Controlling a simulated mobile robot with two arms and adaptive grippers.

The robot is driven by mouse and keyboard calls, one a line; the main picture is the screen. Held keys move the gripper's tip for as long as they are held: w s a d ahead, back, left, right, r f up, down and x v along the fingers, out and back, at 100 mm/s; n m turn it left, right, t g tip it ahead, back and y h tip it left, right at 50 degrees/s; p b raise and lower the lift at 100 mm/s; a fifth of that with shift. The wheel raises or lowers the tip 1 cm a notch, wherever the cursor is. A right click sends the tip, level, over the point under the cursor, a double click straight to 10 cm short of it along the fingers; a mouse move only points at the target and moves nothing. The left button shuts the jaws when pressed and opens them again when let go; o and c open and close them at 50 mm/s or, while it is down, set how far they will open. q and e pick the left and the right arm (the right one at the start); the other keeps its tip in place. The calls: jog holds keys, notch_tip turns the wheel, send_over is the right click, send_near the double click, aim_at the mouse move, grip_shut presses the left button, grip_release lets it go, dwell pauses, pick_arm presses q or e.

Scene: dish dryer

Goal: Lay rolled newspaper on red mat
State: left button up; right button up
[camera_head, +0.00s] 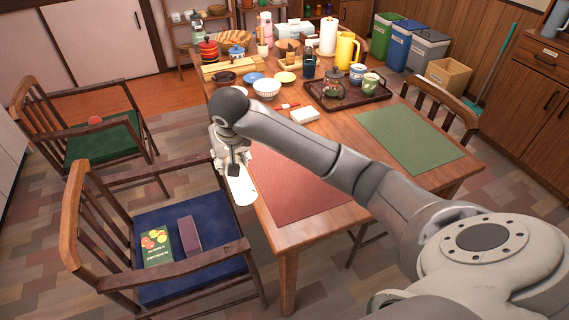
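The red mat (298,190) lies flat on the near left part of the wooden table, its far side partly covered by my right arm. My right gripper (234,169) is at the table's left edge, beside the mat, pointing down. A white roll (243,188), which looks like the rolled newspaper, hangs tilted from between its dark fingertips. The roll's lower end is beside the mat's left edge; I cannot tell whether it touches the table. The gripper's wrist hides part of the hold. My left gripper is not in view.
A chair with a blue cushion (205,255), holding a booklet (157,246) and a purple box (189,235), stands at the near left. A white bowl (266,88), a dark tray (350,98) and several dishes crowd the table's far half. A green mat (410,138) lies right.

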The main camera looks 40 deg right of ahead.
jog(key=w+d+f, duration=0.1)
jog(key=d+f, duration=0.2)
jog(key=d, duration=0.1)
jog(key=w+d+f, duration=0.1)
jog(key=d+f, duration=0.2)
jog(key=d, duration=0.1)
jog(key=w+d+f, duration=0.1)
jog(key=d+f, duration=0.1)
jog(key=d, duration=0.2)
jog(key=shift+w+f, duration=0.3)
jog(key=shift+f, duration=0.1)
jog(key=shift+d+f+b, duration=0.15)
jog(key=shift+f, duration=0.8)
jog(key=shift+d+f+b, duration=0.15)
jog(key=shift+f, duration=0.8)
jog(key=o, duration=1.2)
jog(key=shift+f, duration=0.1)
jog(key=p+v, duration=0.1)
jog(key=v, duration=1.1)
jog(key=shift+a, duration=0.1)
jog(key=shift+s, duration=0.1)
